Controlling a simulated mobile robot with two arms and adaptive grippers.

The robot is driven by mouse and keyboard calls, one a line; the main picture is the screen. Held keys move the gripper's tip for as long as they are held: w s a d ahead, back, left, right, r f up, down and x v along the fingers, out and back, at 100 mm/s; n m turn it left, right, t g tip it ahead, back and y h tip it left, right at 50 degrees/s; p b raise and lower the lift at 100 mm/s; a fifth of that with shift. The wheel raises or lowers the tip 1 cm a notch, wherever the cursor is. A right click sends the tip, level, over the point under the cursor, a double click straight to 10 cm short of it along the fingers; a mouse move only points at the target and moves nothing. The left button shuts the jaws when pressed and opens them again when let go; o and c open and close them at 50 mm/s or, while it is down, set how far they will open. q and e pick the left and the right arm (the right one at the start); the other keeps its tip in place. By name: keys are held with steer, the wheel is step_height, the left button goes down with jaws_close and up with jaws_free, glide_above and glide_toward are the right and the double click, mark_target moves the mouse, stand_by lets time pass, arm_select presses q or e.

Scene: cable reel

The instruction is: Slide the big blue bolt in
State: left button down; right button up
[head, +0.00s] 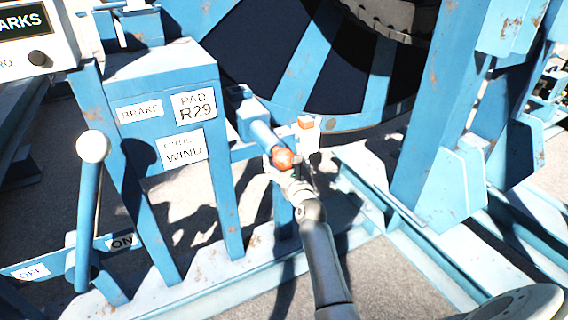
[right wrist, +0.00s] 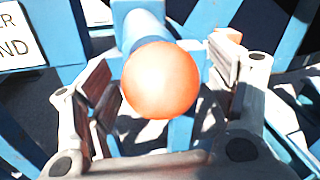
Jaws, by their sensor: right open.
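The big blue bolt (head: 262,134) is a thick blue rod with an orange ball knob (head: 284,159) on its near end. It sticks out toward me from a blue bracket beside the reel. In the right wrist view the bolt (right wrist: 139,27) is at top centre, with its orange knob (right wrist: 162,80) in front. My right gripper (head: 284,166) is at the knob in the head view. In the right wrist view my right gripper (right wrist: 165,88) is open, with one finger on each side of the knob and gaps between. My left gripper is not in view.
A blue brake post (head: 225,205) with labels stands left of the bolt. A white-knobbed lever (head: 88,205) is further left. A small orange-topped block (head: 307,135) sits close right of the knob. The reel (head: 330,60) is behind, and blue frame beams (head: 425,130) stand right.

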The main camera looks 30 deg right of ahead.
mark_target(274, 147)
steer(key=shift+w, duration=0.1)
steer(key=shift+c, duration=0.4)
